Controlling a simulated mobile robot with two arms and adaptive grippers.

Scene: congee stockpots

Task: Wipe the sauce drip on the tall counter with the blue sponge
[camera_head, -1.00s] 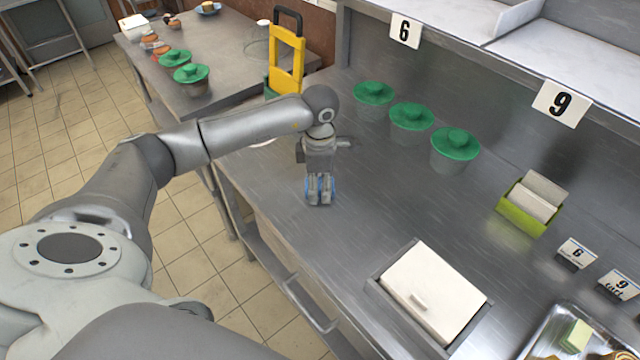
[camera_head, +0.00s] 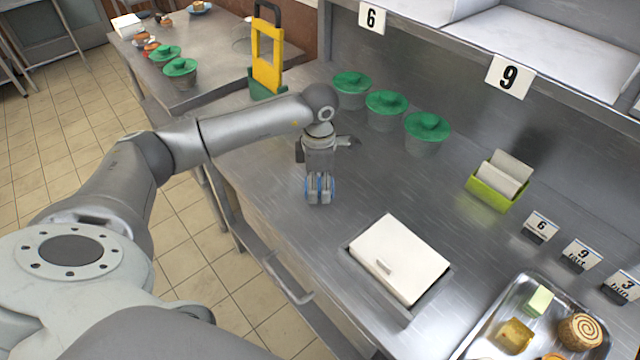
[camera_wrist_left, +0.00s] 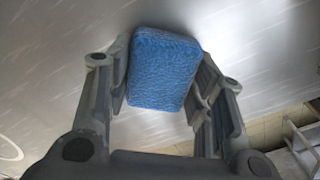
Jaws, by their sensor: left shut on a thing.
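My left gripper (camera_head: 319,190) is shut on the blue sponge (camera_wrist_left: 163,68), which sits between its two fingers in the left wrist view. In the head view only thin blue edges of the sponge show beside the fingers. The gripper points down over the tall steel counter (camera_head: 290,215), near its front edge. I cannot tell whether the sponge touches the counter. I see no sauce drip; any spot under the sponge or gripper is hidden. My right gripper is not in view.
Green-lidded pots (camera_head: 427,130) line the counter's back. A white-lidded bin (camera_head: 398,258), a green card box (camera_head: 494,185), number signs (camera_head: 540,228) and a food tray (camera_head: 480,340) lie to the right. A yellow-framed stand (camera_head: 267,60) is behind my arm. The counter around the gripper is clear.

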